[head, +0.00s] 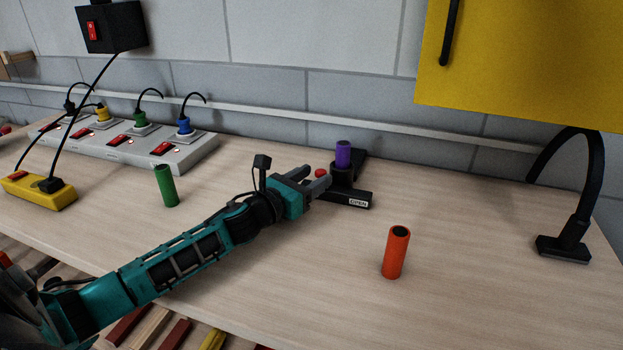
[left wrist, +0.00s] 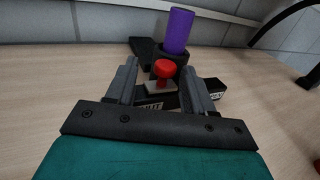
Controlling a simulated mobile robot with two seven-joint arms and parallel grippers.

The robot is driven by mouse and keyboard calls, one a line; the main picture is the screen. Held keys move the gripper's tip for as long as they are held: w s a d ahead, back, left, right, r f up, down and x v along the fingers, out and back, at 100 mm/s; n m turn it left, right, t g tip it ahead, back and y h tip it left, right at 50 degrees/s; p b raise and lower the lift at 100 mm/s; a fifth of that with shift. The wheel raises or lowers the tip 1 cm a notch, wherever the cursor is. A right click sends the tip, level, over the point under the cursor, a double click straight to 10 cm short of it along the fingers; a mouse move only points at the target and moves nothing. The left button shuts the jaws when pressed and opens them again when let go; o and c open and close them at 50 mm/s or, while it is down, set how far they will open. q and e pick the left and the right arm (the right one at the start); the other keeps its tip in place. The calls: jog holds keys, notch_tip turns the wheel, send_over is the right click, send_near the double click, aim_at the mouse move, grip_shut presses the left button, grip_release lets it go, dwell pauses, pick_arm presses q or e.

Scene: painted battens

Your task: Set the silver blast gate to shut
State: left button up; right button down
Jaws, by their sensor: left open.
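The blast gate is a black base (head: 354,198) with a red knob (head: 321,173), beside a purple cylinder (head: 343,154) standing upright in a black holder. In the left wrist view a silver plate (left wrist: 160,86) shows under the red knob (left wrist: 165,68). A partly hidden label (left wrist: 150,106) ends in "UT" at the left of the base, and an "OPEN" label (head: 358,203) is at the right. My left gripper (head: 318,179) is open, one finger each side of the knob in the wrist view (left wrist: 160,70). I cannot tell whether a finger touches it. My right gripper is out of view.
A green cylinder (head: 166,186) and an orange cylinder (head: 396,252) stand on the wooden bench. A grey power strip (head: 190,154) and a yellow socket block (head: 40,192) are at the left. A black hose foot (head: 563,249) stands at the right.

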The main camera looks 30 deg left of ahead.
pick_arm(q)
jog(key=shift+s, duration=0.1)
jog(key=s, duration=0.4)
jog(key=s+a, duration=0.1)
jog(key=s, duration=0.7)
jog(key=shift+s+a+b, duration=0.3)
jog(key=shift+a+b, duration=0.05)
jog(key=shift+a, duration=0.05)
